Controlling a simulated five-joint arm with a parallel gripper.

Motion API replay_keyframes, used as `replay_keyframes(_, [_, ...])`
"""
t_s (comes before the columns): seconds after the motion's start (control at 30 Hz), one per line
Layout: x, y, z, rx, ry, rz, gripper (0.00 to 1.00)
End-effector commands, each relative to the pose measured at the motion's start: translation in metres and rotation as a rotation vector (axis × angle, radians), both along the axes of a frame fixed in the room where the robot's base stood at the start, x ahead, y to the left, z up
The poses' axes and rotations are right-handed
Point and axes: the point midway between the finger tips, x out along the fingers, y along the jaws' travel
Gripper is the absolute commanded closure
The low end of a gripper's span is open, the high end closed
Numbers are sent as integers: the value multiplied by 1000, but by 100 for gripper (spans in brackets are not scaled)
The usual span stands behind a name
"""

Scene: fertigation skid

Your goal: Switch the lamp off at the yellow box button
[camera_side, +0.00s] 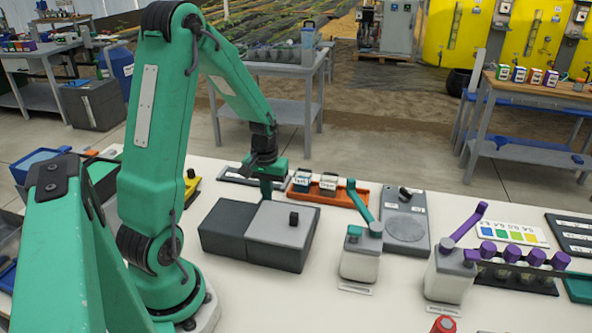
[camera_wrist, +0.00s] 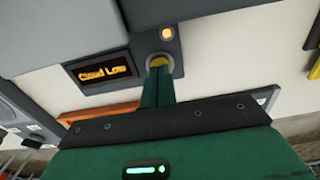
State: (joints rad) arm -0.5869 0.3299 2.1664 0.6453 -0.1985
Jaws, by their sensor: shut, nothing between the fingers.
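The button (camera_wrist: 161,61) has a yellow cap in a grey ring, on the grey box (camera_wrist: 215,22) in the wrist view. Beside it an amber lamp (camera_wrist: 166,33) glows, and a dark display (camera_wrist: 104,72) reads "Cloud Low" in orange. My gripper (camera_wrist: 160,72) is shut and empty, its tips at the button's lower edge and partly covering it; I cannot tell whether they touch. In the side view my gripper (camera_side: 266,198) points down at the far side of the grey box (camera_side: 283,235), whose button, lamp and display are hidden there.
An orange tray (camera_side: 330,193) with small boxes lies right of my gripper. A grey device with a round plate (camera_side: 405,228) and a lidded jar with a green lever (camera_side: 361,262) stand further right. A yellow item (camera_side: 192,184) is at the left, behind my arm.

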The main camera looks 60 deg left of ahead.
Motion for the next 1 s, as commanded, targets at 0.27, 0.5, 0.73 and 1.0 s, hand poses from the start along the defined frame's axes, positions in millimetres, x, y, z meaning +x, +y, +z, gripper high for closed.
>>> replay_keyframes(0.27, [0,0,-3,-1,1,0,100])
replay_keyframes(0.5, [0,0,-5,-1,1,0,100])
replay_keyframes(0.73, [0,0,-7,0,0,0,100])
replay_keyframes(1.0, [0,0,-9,0,0,0,100])
